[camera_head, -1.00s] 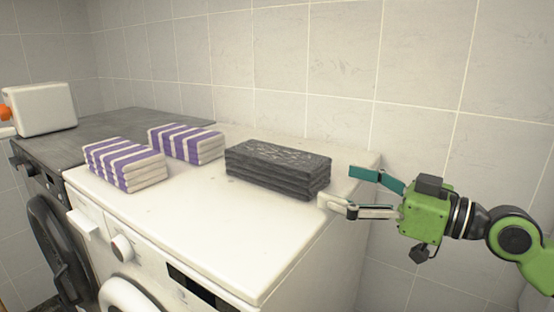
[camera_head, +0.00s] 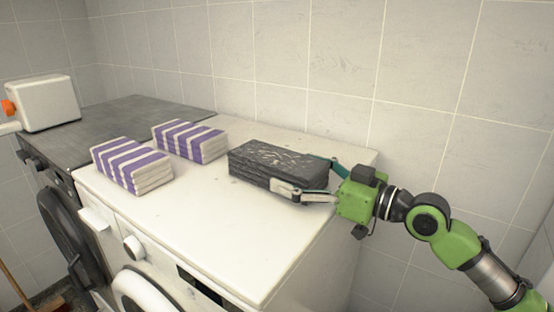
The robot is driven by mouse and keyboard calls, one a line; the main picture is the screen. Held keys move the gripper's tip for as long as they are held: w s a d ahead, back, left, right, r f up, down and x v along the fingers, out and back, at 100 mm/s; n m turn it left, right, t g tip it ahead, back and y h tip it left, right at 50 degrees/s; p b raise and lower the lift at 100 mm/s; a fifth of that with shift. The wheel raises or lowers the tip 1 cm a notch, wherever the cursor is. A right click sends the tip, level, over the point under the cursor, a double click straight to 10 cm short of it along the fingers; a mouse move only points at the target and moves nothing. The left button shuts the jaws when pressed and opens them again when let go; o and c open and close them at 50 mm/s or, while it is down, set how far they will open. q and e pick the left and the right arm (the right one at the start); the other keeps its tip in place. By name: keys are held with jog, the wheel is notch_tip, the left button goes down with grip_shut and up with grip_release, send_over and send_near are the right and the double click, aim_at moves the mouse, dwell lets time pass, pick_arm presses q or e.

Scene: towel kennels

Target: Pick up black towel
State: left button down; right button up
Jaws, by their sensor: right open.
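The black towel (camera_head: 268,162) is a folded dark stack with a pale pattern on top. It lies on the white washing machine (camera_head: 215,226) near its right end. My right gripper (camera_head: 305,176) is open, with its fingers at the towel's right end. The light near finger lies along the towel's front side. The teal far finger is behind the towel and partly hidden by it. I cannot tell whether the fingers touch the towel. My left gripper is not in view.
Two purple-and-white striped towel stacks (camera_head: 132,166) and (camera_head: 190,141) lie left of the black towel. A dark-topped machine (camera_head: 120,119) stands further left with a white box (camera_head: 50,103) on it. A tiled wall (camera_head: 330,60) runs behind. The white top's front is clear.

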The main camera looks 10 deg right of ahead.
jog(key=shift+p+x, duration=0.3)
jog(key=shift+x, duration=0.75)
jog(key=shift+w+a, duration=0.1)
jog(key=c, duration=1)
jog(key=shift+r, duration=0.1)
